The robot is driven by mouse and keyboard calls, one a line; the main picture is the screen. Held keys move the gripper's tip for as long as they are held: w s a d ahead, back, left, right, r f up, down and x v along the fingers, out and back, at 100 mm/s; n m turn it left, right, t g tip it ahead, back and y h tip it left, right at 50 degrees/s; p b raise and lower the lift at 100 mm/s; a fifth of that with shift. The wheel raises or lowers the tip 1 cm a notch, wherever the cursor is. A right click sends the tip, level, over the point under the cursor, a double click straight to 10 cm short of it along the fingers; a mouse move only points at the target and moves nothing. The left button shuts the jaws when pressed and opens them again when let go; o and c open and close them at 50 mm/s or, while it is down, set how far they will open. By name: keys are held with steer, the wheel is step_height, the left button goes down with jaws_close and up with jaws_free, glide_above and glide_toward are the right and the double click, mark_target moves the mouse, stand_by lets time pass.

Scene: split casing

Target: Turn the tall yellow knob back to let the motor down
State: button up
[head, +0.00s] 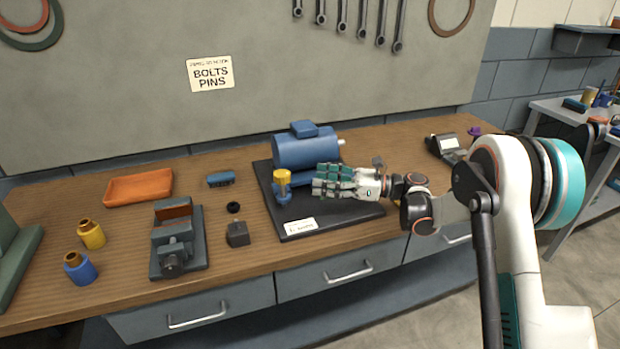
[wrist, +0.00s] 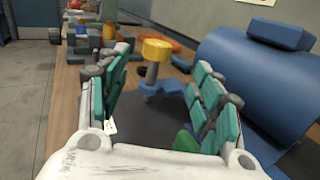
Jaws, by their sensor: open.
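The tall yellow knob (head: 283,177) stands upright on a grey stem at the front left of the blue motor (head: 307,150). The motor rests on a dark base plate (head: 345,212) on the bench. My gripper (head: 318,180) is just right of the knob, with its fingers pointing left towards it. In the wrist view the knob (wrist: 156,50) shows beyond and between the two open green-padded fingers (wrist: 160,92). The fingers look apart from the knob, and nothing is between them. The motor (wrist: 255,85) lies close beside the right finger. My fingers hide part of the base plate.
A grey vise (head: 178,240), a small dark block (head: 237,233) and a black ring (head: 233,207) lie left of the plate. The front bench strip is clear.

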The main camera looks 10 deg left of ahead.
steer(key=shift+d, duration=0.25)
